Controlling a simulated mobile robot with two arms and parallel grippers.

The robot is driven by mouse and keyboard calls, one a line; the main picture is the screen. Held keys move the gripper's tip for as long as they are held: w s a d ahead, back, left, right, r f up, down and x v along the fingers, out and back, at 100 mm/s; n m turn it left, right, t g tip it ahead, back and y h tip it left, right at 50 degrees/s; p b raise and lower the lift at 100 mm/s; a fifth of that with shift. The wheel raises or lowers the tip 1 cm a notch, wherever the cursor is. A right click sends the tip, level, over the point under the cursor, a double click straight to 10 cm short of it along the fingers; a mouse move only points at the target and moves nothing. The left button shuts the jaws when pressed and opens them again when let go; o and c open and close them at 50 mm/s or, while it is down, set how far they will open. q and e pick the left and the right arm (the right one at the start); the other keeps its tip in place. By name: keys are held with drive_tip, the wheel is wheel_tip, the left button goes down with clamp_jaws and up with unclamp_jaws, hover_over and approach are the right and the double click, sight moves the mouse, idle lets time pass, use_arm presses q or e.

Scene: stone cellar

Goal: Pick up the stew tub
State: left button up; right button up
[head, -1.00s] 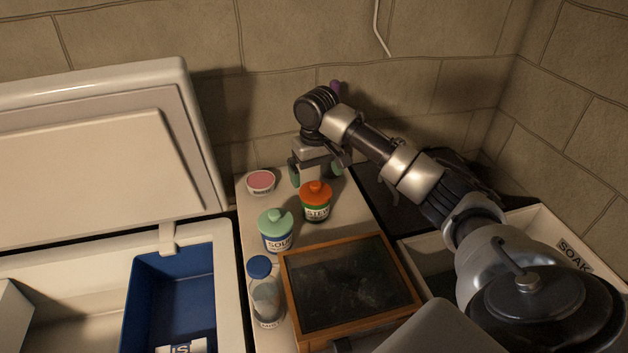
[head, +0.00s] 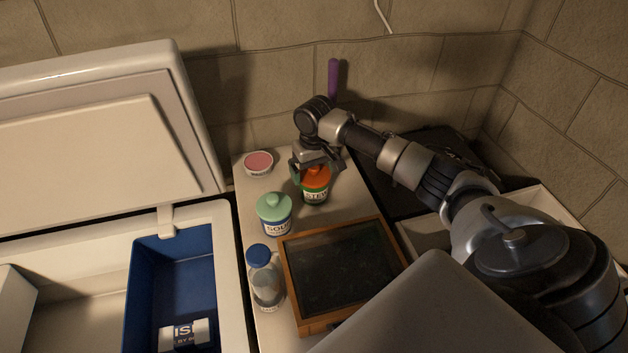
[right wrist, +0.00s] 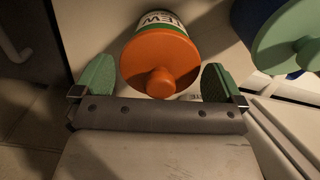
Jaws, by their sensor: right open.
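The stew tub (head: 316,190) has an orange knobbed lid and a green and white label. It stands upright on the narrow counter (head: 353,211). My right gripper (head: 316,174) is at the tub from behind and above, with its fingers open. In the right wrist view, the orange lid (right wrist: 160,58) lies just ahead of and between the green pads of the right gripper (right wrist: 158,84). A gap shows on each side, and the tub is not gripped. My left gripper is not in view.
A soup tub (head: 275,215) with a mint lid stands close in front of the stew tub. A blue-capped jar (head: 264,280), a wooden glass-topped box (head: 292,297) and a small pink-topped cup (head: 258,164) share the counter. An open chest freezer (head: 226,235) is on the left.

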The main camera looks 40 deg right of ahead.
drive_tip(key=shift+f, duration=1.15)
drive_tip(key=c, duration=0.7)
drive_tip(key=shift+c, duration=0.4)
drive_tip(key=shift+r, duration=0.15)
